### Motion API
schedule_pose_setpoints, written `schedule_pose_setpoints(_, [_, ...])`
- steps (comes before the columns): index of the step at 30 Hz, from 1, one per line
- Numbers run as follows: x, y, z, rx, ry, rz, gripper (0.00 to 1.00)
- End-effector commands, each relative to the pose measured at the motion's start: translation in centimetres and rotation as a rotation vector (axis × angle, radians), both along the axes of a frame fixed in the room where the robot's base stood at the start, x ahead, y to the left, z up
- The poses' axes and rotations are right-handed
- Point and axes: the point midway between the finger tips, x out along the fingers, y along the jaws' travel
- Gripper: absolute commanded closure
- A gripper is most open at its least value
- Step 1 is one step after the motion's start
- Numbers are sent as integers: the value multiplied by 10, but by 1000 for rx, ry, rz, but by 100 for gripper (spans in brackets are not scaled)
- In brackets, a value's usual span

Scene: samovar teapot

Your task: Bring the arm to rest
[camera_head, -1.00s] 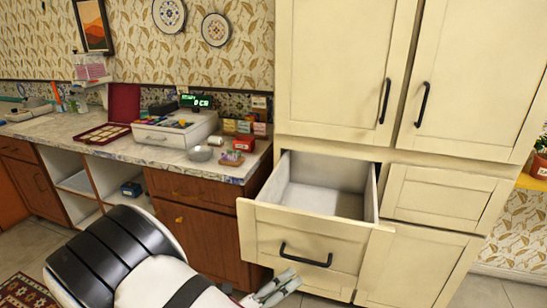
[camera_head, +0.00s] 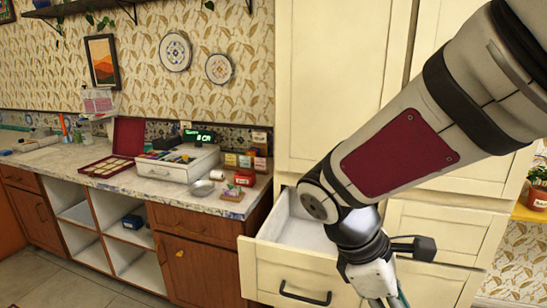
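My arm (camera_head: 400,150) reaches in from the upper right and bends down at the wrist. My gripper (camera_head: 385,300) points downward at the bottom edge, in front of the cream cabinet (camera_head: 335,90). Its fingertips are cut off by the frame, so I cannot tell whether it is open or shut. No held object shows. The drawer (camera_head: 285,262) of the cabinet stands open, and the visible part of its inside is empty. My wrist hides the drawer's right side. The gripper is to the right of the dark drawer handle (camera_head: 305,296).
Open shelves (camera_head: 130,255) are below. A potted plant (camera_head: 537,195) stands at the right. The floor at lower left is clear.

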Motion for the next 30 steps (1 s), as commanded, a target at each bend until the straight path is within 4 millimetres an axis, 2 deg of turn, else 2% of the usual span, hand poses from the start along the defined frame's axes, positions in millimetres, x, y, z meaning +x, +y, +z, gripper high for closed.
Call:
schedule_pose_setpoints(1, [-9, -4, 11, 49, -62, -81, 70])
schedule_pose_setpoints(9, [-51, -9, 51, 292, -373, -527, 70])
schedule_pose_setpoints(18, [-84, -4, 87, 527, -663, -951, 70])
schedule_pose_setpoints(24, [-91, -1, 96, 597, -743, -1068, 70])
schedule_pose_setpoints(30, [-92, -1, 97, 604, -750, -1081, 70])
